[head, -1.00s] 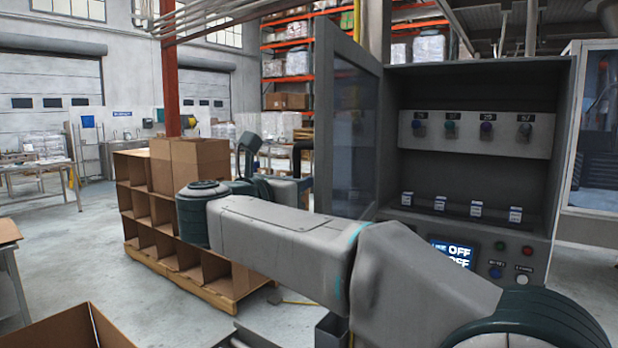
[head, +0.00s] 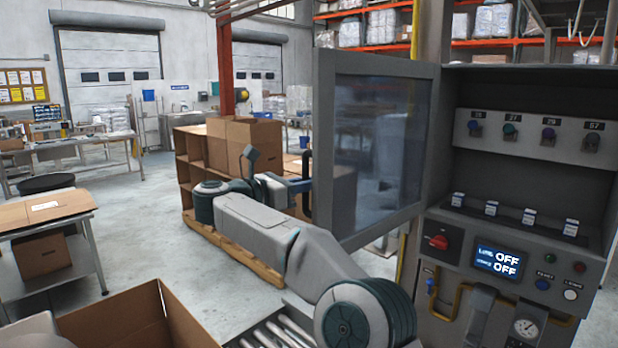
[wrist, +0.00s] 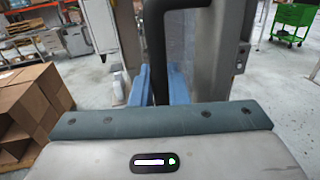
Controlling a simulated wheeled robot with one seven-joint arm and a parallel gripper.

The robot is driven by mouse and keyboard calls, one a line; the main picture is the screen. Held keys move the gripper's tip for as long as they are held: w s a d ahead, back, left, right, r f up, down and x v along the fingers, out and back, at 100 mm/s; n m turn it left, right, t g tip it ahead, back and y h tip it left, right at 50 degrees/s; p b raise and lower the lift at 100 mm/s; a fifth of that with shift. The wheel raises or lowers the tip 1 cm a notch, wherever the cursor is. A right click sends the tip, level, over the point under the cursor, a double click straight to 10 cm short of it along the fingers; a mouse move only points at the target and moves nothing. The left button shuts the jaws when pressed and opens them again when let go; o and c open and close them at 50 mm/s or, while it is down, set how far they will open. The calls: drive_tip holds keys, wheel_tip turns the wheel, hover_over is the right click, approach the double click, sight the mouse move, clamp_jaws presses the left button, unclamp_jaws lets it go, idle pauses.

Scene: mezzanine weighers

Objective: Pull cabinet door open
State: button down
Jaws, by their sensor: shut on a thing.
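The cabinet (head: 532,65) stands at the right in the head view. Its windowed door (head: 375,150) is swung well open to the left, hinged on the cabinet's left side. A dark vertical handle (head: 306,188) sits near the door's free edge. My gripper (head: 299,185) is at this handle, partly hidden by my own arm. In the wrist view the dark handle (wrist: 158,45) runs down between the two blue fingers of my gripper (wrist: 157,85), which are shut on it. Where the fingers touch the handle is partly hidden.
An open cardboard box (head: 165,318) and a roller conveyor (head: 280,328) lie in front. Cardboard shelving (head: 195,155) on a pallet (head: 235,255) stands behind my arm. A table (head: 45,215) stands at the left. Floor between the table and pallet is clear.

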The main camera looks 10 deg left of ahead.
drive_tip(key=shift+w+a, duration=0.3)
drive_tip(key=shift+a, duration=0.05)
idle(0.3)
drive_tip(key=c, duration=1.8)
unclamp_jaws()
drive_tip(key=b+v, duration=0.1)
drive_tip(key=v, duration=1.2)
drive_tip(key=shift+s+a+r, duration=0.1)
drive_tip(key=shift+s+a, duration=0.1)
drive_tip(key=shift+a, duration=0.2)
